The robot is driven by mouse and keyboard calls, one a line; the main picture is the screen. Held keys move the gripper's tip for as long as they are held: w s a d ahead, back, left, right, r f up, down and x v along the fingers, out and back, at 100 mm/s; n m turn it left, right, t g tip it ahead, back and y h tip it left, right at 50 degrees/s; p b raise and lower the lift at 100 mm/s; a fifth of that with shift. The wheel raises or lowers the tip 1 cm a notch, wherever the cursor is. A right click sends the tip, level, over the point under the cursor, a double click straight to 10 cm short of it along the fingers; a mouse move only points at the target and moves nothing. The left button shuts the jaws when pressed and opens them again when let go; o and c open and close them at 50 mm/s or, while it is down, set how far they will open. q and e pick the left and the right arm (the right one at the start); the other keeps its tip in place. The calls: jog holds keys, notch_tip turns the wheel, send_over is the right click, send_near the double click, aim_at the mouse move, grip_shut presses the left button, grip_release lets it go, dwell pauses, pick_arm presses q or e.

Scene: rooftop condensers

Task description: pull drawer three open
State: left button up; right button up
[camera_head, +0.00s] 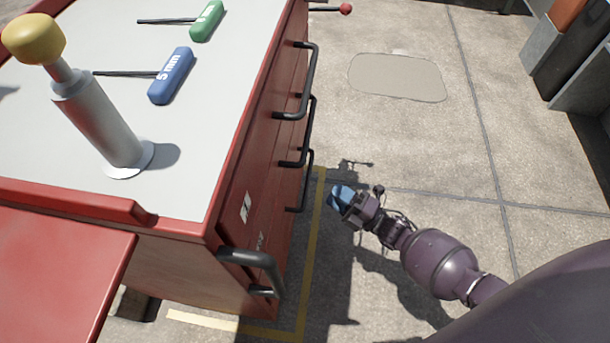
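A red tool cabinet (262,150) fills the left half of the head view, its drawer front facing right. Several dark bar handles stick out from that front. The top one (311,75) shows best, a second (311,125) is lower and partly covered, and a third (309,180) is lower still. Which handle belongs to drawer three I cannot tell for sure. The drawers look shut. My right gripper (338,200), with blue fingertips, is just right of the lowest visible handle, apart from it in the picture. Its finger gap cannot be made out. My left gripper is not in view.
The white cabinet top holds a grey cylinder with a yellow knob (98,125), a blue-handled tool (171,76) and a green-handled tool (207,20). A dark bar handle (250,258) is at the near corner. The concrete floor (420,140) to the right is mostly clear.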

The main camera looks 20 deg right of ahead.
aim_at(308, 177)
jog(key=b+x, duration=0.1)
jog(key=x, duration=0.7)
jog(key=shift+w+a, duration=0.25)
jog(key=shift+w, duration=0.05)
grip_shut()
